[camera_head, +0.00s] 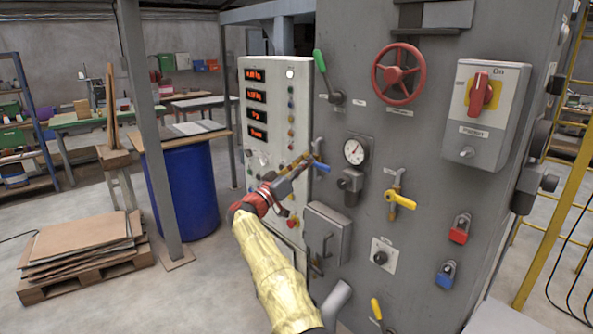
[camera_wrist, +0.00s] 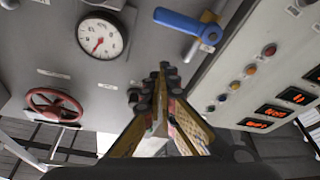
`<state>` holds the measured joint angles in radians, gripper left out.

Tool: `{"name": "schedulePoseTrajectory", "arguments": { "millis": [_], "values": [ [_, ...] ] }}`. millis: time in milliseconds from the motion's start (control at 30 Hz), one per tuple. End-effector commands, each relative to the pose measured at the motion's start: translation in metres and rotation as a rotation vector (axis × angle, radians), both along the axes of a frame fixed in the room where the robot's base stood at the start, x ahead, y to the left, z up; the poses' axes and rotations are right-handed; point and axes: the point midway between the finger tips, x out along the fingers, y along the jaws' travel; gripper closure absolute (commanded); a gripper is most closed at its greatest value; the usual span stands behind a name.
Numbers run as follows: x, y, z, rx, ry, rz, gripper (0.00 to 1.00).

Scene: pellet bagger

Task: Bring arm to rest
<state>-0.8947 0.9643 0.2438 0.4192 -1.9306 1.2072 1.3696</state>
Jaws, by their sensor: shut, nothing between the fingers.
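My arm (camera_head: 272,270), in a yellow cover, reaches up from the bottom of the head view toward the grey machine panel. My gripper (camera_head: 304,163) is at its end, in front of the seam between the panel and the light control cabinet. In the wrist view my gripper (camera_wrist: 158,85) has its fingertips together with nothing between them. The blue-handled lever (camera_wrist: 190,24) is just beyond the tips. In the head view the blue handle (camera_head: 320,165) appears right beside the fingertips; I cannot tell whether they touch.
The panel carries a gauge (camera_head: 355,151), a red handwheel (camera_head: 398,73), a yellow valve handle (camera_head: 400,200) and a grey box (camera_head: 327,236). The control cabinet (camera_head: 265,149) has red displays and buttons. A blue barrel (camera_head: 187,190), a post and stacked cardboard (camera_head: 84,243) stand left. Floor between is clear.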

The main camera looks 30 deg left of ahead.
Motion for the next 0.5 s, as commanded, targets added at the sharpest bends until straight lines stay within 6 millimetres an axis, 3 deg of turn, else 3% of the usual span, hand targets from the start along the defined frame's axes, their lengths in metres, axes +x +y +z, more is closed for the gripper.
{"name": "schedulePoseTrajectory", "arguments": {
  "millis": [200,500],
  "values": [
    [-0.026,0.012,-0.008,-0.003,0.001,0.002,1.00],
    [-0.035,0.014,-0.013,-0.003,0.000,-0.001,1.00]
  ]
}}
